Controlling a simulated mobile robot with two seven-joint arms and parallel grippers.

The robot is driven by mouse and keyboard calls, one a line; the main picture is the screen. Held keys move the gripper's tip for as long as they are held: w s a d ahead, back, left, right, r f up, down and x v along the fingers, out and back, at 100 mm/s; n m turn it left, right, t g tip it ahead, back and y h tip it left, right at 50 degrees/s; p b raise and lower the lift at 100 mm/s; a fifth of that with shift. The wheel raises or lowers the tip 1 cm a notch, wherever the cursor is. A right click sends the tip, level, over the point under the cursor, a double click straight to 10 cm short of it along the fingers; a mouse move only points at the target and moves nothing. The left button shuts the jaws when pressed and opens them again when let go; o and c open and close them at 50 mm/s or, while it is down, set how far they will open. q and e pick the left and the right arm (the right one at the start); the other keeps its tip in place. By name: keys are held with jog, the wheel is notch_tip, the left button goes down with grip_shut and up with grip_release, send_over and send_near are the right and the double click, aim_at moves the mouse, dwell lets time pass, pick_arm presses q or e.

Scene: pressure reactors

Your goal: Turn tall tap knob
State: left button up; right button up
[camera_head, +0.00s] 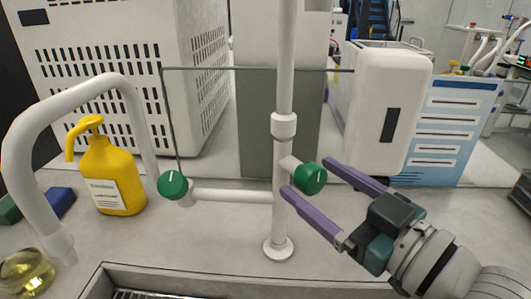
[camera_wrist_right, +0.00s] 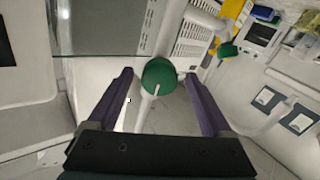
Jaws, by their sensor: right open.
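The tall tap (camera_head: 283,150) is a white upright pipe standing on the bench. A round green knob (camera_head: 310,178) with a white mark sits on its right side. A second green knob (camera_head: 172,184) is at the left end of its side arm. My right gripper (camera_head: 305,177) comes in from the lower right with its purple fingers open. In the right wrist view, the green knob (camera_wrist_right: 159,76) lies between the two fingers, near their tips. I see a gap on each side of it and no clear contact. My left gripper is not in view.
A yellow bottle (camera_head: 112,178) stands at the left beside a curved white spout (camera_head: 40,125). A sink edge (camera_head: 190,281) runs along the front. A white and blue box (camera_head: 445,125) stands behind my right gripper. The bench around the tap base is clear.

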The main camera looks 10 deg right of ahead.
jog(key=shift+x, duration=1.1)
jog(key=shift+c, duration=0.2)
grip_shut()
jog(key=shift+n, duration=3.1)
